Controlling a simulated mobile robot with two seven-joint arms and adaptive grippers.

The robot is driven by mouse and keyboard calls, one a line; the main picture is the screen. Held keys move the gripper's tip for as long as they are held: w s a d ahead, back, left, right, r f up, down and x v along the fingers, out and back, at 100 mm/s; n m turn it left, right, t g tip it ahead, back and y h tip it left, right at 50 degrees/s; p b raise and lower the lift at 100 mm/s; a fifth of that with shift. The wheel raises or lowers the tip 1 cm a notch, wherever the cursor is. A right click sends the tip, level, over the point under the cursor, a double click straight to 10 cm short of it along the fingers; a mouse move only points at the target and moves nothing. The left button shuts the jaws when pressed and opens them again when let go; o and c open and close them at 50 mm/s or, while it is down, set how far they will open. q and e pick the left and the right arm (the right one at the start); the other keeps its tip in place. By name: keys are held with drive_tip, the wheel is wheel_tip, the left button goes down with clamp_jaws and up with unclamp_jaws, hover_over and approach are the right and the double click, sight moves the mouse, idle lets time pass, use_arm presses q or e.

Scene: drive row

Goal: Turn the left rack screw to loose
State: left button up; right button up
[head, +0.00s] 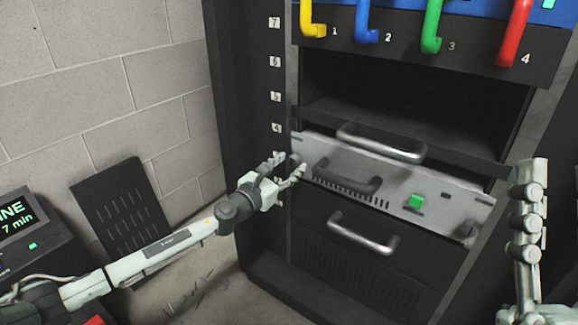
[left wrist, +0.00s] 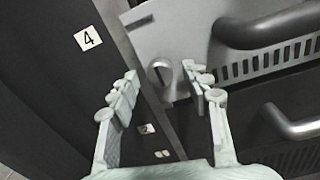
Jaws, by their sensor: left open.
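The left rack screw (left wrist: 161,72) is a grey knob at the left end of a silver rack panel (left wrist: 170,22). In the head view the panel (head: 400,180) sits slightly tilted across the rack. My left gripper (head: 289,166) is open at the panel's left end. In the left wrist view its fingers (left wrist: 160,82) stand to either side of the screw, and the screw shows between and beyond their tips. I cannot tell whether they touch it. In the head view the fingers partly hide the screw. Part of my right arm shows at the right edge; its gripper's state is unclear.
Another screw (head: 467,230) is at the panel's right end. Silver handles (head: 380,143) (head: 362,232) lie above and below. Colored handles hang at the top. A dark perforated plate (head: 123,208) leans on the wall.

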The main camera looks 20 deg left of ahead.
use_arm(q)
drive_tip(key=shift+w, duration=0.15)
drive_tip(key=shift+c, duration=0.6)
clamp_jaws()
